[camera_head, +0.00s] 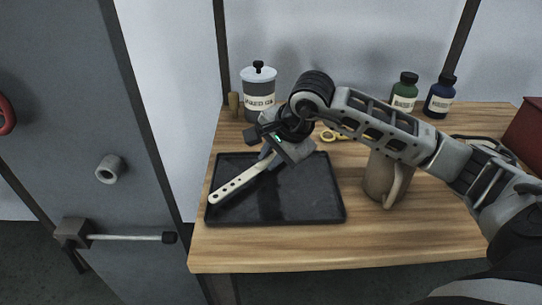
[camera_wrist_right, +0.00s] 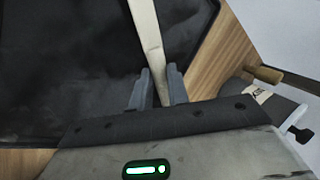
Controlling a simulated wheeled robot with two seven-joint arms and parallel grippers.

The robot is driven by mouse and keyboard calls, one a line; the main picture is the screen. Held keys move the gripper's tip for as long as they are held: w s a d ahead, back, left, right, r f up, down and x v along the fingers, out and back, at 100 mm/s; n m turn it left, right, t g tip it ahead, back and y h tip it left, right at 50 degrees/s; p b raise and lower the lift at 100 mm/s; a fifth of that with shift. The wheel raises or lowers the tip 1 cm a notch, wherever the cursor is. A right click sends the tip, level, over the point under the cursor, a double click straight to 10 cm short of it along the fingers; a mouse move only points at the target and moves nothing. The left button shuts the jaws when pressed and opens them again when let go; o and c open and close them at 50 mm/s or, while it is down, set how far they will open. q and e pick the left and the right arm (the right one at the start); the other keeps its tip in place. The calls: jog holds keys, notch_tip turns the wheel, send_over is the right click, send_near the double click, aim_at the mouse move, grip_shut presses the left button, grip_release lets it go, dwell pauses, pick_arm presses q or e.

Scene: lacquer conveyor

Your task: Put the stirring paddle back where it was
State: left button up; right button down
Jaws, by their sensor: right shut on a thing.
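The stirring paddle (camera_head: 236,184) is a pale flat stick with a row of holes at its lower-left end. My right gripper (camera_head: 268,154) is shut on its upper end, above the back of the black tray (camera_head: 320,211). The paddle slants down to the left across the tray; I cannot tell whether it touches it. In the right wrist view the paddle (camera_wrist_right: 149,38) runs up from between the two fingers (camera_wrist_right: 158,82), over the dark tray (camera_wrist_right: 60,70). My left gripper is out of view.
A lidded grey canister (camera_head: 259,95) stands behind the tray, with a small wooden peg (camera_head: 234,104) beside it. A brown mug (camera_head: 384,180) stands to the right, under my forearm. The table (camera_head: 290,249) is clear in front.

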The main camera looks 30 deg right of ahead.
jog(key=c, duration=1.3)
grip_release()
jog(key=shift+c, duration=0.2)
jog(key=shift+r, duration=0.2)
jog(key=shift+r+p, duration=0.35)
jog(key=shift+p, duration=0.25)
jog(key=v, duration=1.2)
jog(key=shift+r, duration=0.15)
